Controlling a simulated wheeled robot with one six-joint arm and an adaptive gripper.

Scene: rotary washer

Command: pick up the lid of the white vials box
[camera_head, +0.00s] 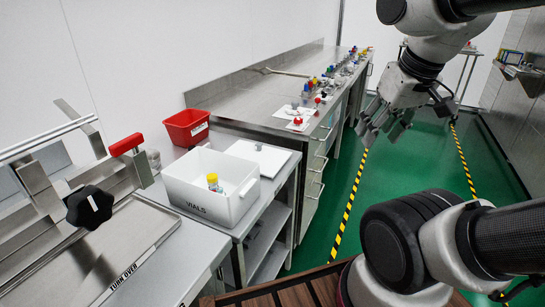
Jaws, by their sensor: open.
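The white vials box (211,208) stands open on a steel side table, with "VIALS" on its front. A small vial with a yellow cap (212,180) stands inside it. A flat white panel with a small grey knob, which looks like the lid (276,160), lies just behind and to the right of the box; the box hides part of it. My gripper (383,122) hangs over the green floor to the right of the lid, well apart from it. Its fingers are spread, point down and to the left, and hold nothing.
A red bin (186,128) stands behind the box. A steel counter (262,91) with several coloured valves runs to the back. A tray fixture with a red handle (126,145) and a black knob (90,207) is at the left. The green floor (405,172) is open on the right.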

